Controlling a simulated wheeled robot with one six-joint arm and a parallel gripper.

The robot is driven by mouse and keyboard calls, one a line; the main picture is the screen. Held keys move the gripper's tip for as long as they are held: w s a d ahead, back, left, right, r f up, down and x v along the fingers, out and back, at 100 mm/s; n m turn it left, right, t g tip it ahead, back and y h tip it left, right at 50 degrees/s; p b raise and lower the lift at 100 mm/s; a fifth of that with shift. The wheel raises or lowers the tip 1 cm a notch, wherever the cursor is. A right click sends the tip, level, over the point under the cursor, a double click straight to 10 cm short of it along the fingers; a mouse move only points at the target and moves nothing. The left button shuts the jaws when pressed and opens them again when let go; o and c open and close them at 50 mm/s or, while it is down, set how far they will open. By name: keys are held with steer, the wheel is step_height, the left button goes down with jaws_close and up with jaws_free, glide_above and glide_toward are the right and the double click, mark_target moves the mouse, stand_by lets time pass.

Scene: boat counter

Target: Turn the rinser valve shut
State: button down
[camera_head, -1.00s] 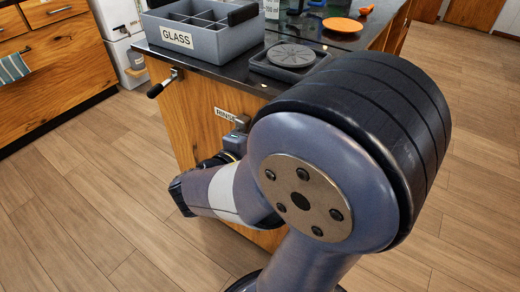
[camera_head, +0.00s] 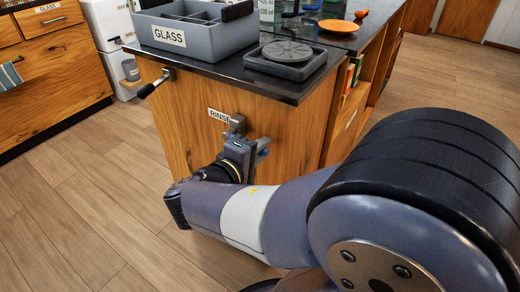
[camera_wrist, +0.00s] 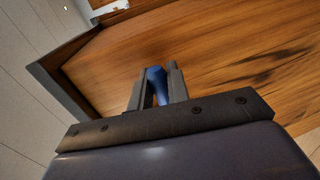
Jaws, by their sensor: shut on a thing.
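The rinser valve has a blue handle, seen in the wrist view (camera_wrist: 156,79) between my two gripper fingers. In the head view a bit of blue (camera_head: 263,154) shows by my gripper at the cabinet's wooden end panel, below the RINSE label (camera_head: 219,115). My gripper (camera_head: 250,138) is at this panel, and in the wrist view my gripper (camera_wrist: 158,88) is shut on the blue handle. My gripper and wrist hide most of the valve in the head view, so its angle is hard to tell.
A black-gripped lever (camera_head: 155,83) sticks out at the panel's upper left. On the dark counter stand a grey GLASS crate (camera_head: 200,38), a black tray with a round disc (camera_head: 287,55) and an orange plate (camera_head: 339,25). The wooden floor on the left is clear.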

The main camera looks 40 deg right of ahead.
steer(key=c, duration=1.4)
jaws_free()
steer(key=shift+a, duration=0.1)
steer(key=p+v, duration=0.2)
steer(key=v, duration=0.8)
steer(key=shift+s+a, duration=0.15)
steer(key=shift+a, duration=0.15)
steer(key=shift+d, duration=0.15)
steer(key=shift+b+x, duration=1)
steer(key=shift+x, duration=4.3)
steer(key=shift+a+r, duration=0.1)
steer(key=shift+a, duration=0.15)
